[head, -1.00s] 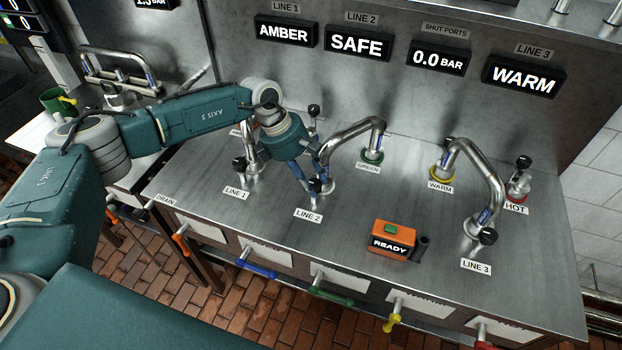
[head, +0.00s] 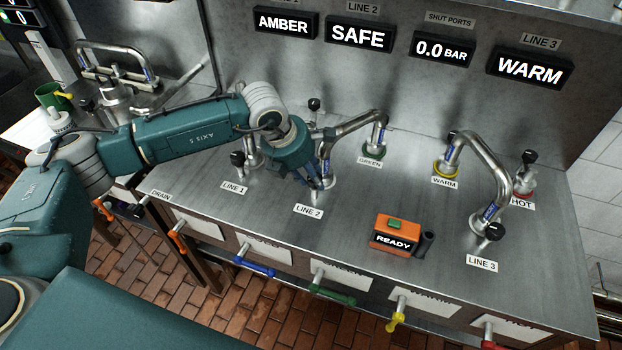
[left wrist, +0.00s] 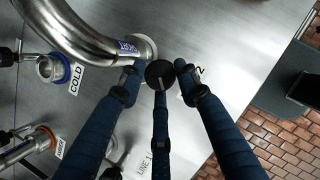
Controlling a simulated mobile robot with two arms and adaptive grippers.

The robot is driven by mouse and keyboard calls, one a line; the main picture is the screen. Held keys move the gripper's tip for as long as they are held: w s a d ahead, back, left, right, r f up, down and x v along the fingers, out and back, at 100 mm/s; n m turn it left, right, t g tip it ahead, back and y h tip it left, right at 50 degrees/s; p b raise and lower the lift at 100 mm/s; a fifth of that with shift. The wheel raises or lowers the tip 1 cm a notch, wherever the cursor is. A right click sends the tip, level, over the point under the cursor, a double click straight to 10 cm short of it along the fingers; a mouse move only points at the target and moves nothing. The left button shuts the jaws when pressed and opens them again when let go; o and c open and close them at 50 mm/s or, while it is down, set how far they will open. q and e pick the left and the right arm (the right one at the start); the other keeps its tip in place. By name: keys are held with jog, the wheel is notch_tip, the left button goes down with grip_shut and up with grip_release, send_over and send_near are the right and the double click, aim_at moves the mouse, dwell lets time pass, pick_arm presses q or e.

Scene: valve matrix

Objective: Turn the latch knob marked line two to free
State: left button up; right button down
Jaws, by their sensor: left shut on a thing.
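The line two latch knob (left wrist: 160,72) is a round black knob with a pale mark, at the foot of the line two pipe (head: 348,126). In the left wrist view it sits between the blue fingers of my left gripper (left wrist: 158,74), which is shut on it. In the head view my left gripper (head: 318,184) hides the knob, just above the LINE 2 label (head: 309,211). The pipe's far end stands at the green-ringed port (head: 374,151). The line two display (head: 361,34) reads SAFE. My right gripper is not in view.
The line one knob (head: 237,158) is close on the left. The line three pipe (head: 485,160) and its knob (head: 494,231) stand on the right. An orange box (head: 397,233) reading READY sits at the front. Coloured handles line the front edge.

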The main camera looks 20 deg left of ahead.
pick_arm(q)
jog(key=n+b, duration=0.2)
jog(key=n+y+b, duration=0.1)
jog(key=n+b, duration=0.1)
jog(key=d+n+t+y+b, duration=0.1)
jog(key=n+b, duration=0.1)
jog(key=b, duration=0.1)
jog(key=shift+s+f, duration=0.15)
jog(key=shift+f, duration=0.15)
jog(key=shift+r+n+y+b, duration=0.25)
jog(key=shift+n+y+b, duration=0.45)
jog(key=shift+n+b, duration=1)
jog(key=o, duration=1.1)
jog(key=shift+d+r, duration=0.1)
jog(key=v, duration=1.2)
